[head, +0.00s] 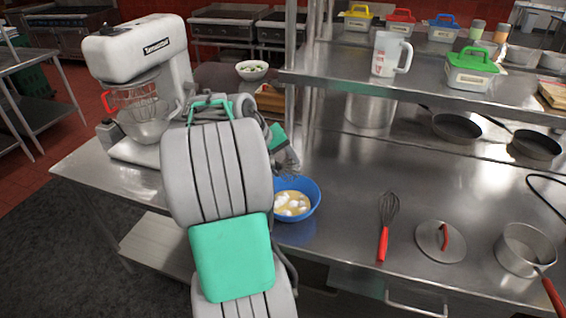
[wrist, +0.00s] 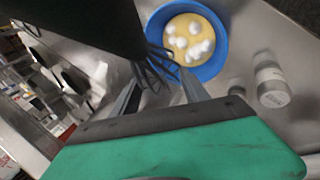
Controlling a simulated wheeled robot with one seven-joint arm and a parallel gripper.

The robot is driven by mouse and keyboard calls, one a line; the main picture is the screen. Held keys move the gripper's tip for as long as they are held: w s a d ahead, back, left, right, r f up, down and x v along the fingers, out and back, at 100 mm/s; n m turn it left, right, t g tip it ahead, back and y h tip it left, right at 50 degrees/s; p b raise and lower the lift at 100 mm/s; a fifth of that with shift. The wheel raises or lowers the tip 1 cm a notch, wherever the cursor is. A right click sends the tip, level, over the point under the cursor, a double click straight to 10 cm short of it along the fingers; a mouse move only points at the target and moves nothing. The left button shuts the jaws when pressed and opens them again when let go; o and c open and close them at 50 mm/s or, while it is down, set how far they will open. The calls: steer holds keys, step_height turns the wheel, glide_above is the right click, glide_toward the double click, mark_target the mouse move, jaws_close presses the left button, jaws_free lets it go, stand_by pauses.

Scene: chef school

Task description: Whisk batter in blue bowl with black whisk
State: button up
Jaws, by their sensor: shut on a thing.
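The blue bowl (head: 317,202) stands on the steel counter and holds yellow batter with white lumps (head: 292,203). The bowl also shows in the wrist view (wrist: 221,62). My gripper (wrist: 160,82) is shut on the black whisk (wrist: 85,25), whose dark handle fills the top left of the wrist view. The whisk's wires (wrist: 155,66) show near the bowl's left rim there. In the head view my arm hides most of the gripper, and the wires (head: 288,161) appear just behind and above the bowl. I cannot tell whether they touch the rim.
A red-handled whisk (head: 383,240), a lid (head: 440,242) and a saucepan (head: 522,250) lie to the right of the bowl. A stand mixer (head: 140,60) stands at the left. A steel shelf (head: 340,82) overhangs the counter behind. Small bottles (wrist: 271,85) show in the wrist view.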

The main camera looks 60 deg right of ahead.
step_height(320, 180, down, 10)
steer(key=b, duration=0.6)
steer(key=shift+r, duration=0.2)
